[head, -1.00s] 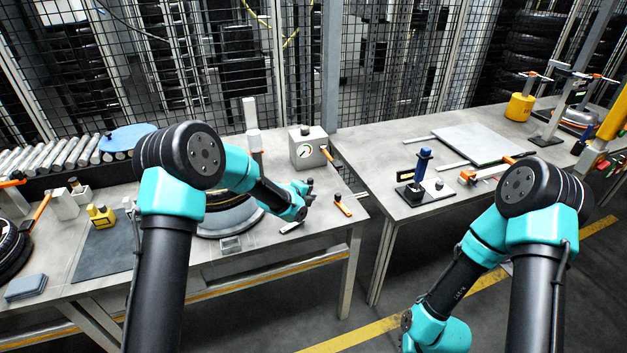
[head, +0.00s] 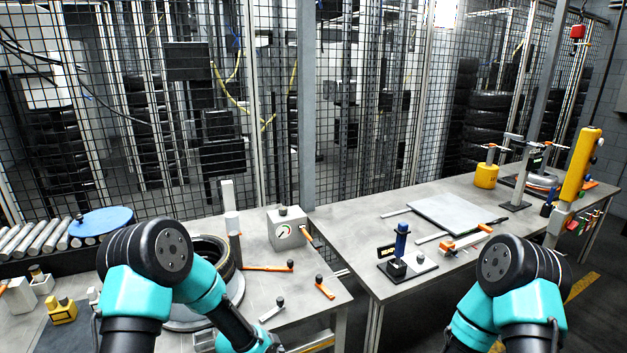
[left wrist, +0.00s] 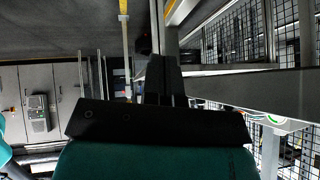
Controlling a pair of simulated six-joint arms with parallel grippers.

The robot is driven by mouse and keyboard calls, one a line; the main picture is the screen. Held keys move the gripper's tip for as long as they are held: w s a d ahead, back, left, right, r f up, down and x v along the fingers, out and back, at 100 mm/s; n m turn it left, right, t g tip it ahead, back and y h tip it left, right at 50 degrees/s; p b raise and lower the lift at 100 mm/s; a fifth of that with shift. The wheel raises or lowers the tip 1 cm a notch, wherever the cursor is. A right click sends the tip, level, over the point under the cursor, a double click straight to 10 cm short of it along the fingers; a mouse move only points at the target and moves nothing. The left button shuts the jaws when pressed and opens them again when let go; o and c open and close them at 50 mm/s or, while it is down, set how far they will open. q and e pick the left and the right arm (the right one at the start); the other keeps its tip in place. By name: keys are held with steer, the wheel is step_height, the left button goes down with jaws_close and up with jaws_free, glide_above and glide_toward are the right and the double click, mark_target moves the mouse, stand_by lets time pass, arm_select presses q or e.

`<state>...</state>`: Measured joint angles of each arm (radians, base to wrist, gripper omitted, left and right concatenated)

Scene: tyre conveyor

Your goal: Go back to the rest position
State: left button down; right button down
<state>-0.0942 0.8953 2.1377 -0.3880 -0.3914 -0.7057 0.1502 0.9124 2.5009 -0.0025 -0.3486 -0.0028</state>
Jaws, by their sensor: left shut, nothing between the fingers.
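My left gripper (left wrist: 163,82) shows in the left wrist view as dark fingers close together, with nothing between them. It is outside the head view. There my left arm (head: 150,262) bends down past the front of the left bench, and its lower end runs off the bottom edge. My right arm (head: 515,290) stands in front of the right bench in the head view and also runs off the bottom edge. My right gripper is in neither view.
A tyre (head: 213,250) lies on the left bench (head: 300,308), partly behind my left arm. A gauge box (head: 287,229) and orange-handled tools (head: 323,287) stand nearby. The right bench (head: 345,222) holds a black stand (head: 408,266) and a grey plate (head: 452,217).

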arm_select(q)
steer(key=s+a+f+n+g, duration=0.1)
steer(key=s+a+n, duration=0.3)
steer(key=s, duration=0.4)
steer(key=s+a+f+n+g+y, duration=0.1)
steer(key=s+a+f+n+g, duration=0.1)
steer(key=s+a+f+n, duration=0.2)
steer(key=s+a+f+n+g+y, duration=0.1)
steer(key=s+a+f+n, duration=0.2)
steer(key=s, duration=0.9)
steer(key=a+n, duration=0.1)
steer(key=n, duration=0.2)
steer(key=shift+s+n+g, duration=0.3)
steer(key=shift+s+n, duration=0.1)
steer(key=shift+a, duration=0.1)
